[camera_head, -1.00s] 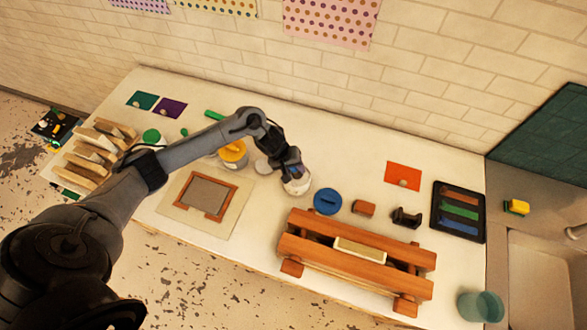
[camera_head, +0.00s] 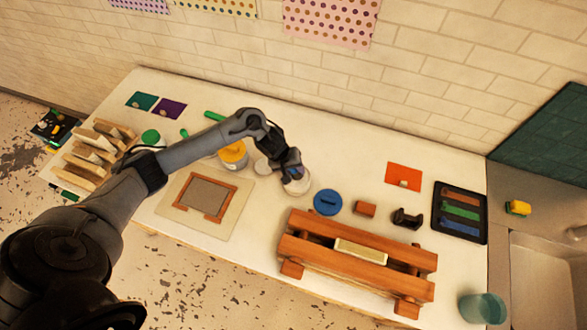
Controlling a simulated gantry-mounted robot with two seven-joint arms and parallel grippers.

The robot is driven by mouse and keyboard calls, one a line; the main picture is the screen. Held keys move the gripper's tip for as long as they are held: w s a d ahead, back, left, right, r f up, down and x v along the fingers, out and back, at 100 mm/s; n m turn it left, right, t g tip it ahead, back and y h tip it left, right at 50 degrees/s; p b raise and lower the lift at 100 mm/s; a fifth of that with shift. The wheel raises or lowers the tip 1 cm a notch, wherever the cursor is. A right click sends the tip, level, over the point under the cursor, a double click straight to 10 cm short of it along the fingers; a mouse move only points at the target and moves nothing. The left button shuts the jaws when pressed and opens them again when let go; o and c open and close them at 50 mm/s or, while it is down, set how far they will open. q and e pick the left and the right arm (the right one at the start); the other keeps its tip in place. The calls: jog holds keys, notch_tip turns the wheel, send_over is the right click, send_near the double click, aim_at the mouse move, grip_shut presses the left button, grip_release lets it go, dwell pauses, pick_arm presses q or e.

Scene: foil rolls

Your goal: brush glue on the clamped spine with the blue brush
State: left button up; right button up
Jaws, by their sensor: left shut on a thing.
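The wooden press (camera_head: 350,274) lies at the front right of the table, with a cream book block (camera_head: 360,251) clamped between its beams, spine up. My left gripper (camera_head: 292,174) is over a small white round pot (camera_head: 299,184), behind and left of the press. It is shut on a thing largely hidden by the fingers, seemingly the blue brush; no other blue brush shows. I cannot tell whether its bristles touch the pot's contents. My right gripper does not show.
A blue round lid (camera_head: 327,202), a small brown block (camera_head: 364,209) and a black stand (camera_head: 407,218) lie behind the press. A tray of coloured bars (camera_head: 460,240) is at right. A framed board (camera_head: 208,197) and orange-topped jar (camera_head: 233,154) are left.

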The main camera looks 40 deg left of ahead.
pick_arm(q)
jog(key=shift+f, duration=0.55)
dwell(0.4)
dwell(0.9)
dwell(0.6)
jog(key=shift+f+p, duration=0.15)
jog(key=shift+p, duration=0.3)
dwell(0.9)
jog(key=shift+s+r+p, duration=0.1)
jog(key=shift+r+p, duration=0.4)
jog(key=shift+p, duration=0.15)
notch_tip(320, 180, up, 6)
jog(key=p, duration=0.8)
jog(key=shift+r, duration=0.15)
